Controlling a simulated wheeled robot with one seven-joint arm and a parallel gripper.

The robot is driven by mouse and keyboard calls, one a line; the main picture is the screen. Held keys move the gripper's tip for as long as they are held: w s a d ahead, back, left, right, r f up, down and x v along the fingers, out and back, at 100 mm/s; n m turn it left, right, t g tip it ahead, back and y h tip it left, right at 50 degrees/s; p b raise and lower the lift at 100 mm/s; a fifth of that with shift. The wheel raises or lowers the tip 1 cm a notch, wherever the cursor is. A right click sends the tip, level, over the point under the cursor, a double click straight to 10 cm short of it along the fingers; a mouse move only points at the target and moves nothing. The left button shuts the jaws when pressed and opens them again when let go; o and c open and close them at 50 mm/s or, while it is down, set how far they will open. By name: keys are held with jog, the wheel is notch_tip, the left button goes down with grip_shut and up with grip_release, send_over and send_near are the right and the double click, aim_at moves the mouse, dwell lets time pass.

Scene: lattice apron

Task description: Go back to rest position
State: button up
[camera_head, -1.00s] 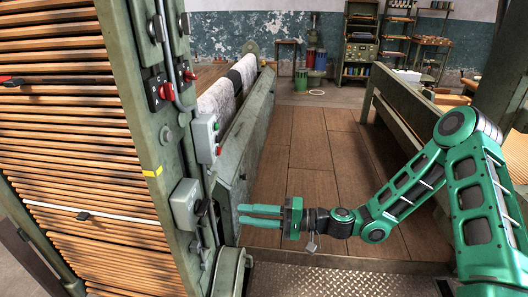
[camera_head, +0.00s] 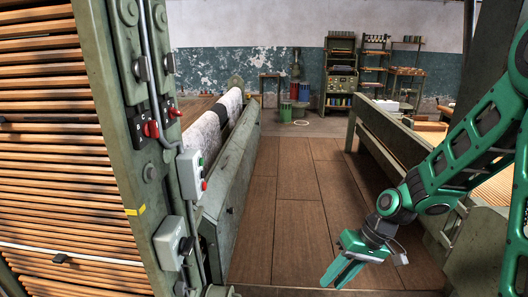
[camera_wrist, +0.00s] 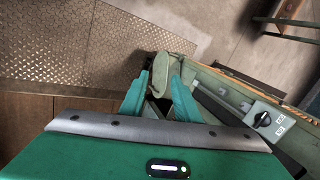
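My gripper (camera_head: 338,274) hangs at the lower right of the head view, on my green arm, with its fingers pointing down and to the left. It is over the wooden floor, apart from the loom frame. In the wrist view its two green fingers (camera_wrist: 160,98) stand apart with nothing held between them. A rounded grey-green part of the frame (camera_wrist: 165,70) shows beyond the fingertips; I cannot tell how far off it is.
The loom's green post (camera_head: 135,150) with wooden slats and grey switch boxes (camera_head: 190,174) stands at left. A green bench-like beam (camera_head: 385,135) runs along the right. A wooden floor aisle (camera_head: 295,215) lies open between, leading to shelves (camera_head: 340,75). The wrist view shows a metal tread plate (camera_wrist: 60,45).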

jog(key=s+d+r+m+h, duration=0.2)
jog(key=s+d+r, duration=0.15)
jog(key=d, duration=0.35)
jog(key=s+d+r+m+h, duration=0.1)
jog(key=s+d+r+h, duration=0.15)
jog(key=d+r, duration=0.35)
jog(key=s+d+r+m, duration=0.2)
jog(key=s+d+r, duration=0.1)
jog(key=s, duration=0.4)
jog(key=s+d+r+m, duration=0.2)
jog(key=s+d+m, duration=0.1)
jog(key=s+d, duration=0.2)
jog(key=shift+s+d+r+t+h, duration=0.3)
jog(key=shift+s+d+r+h, duration=0.1)
jog(key=shift+s, duration=0.7)
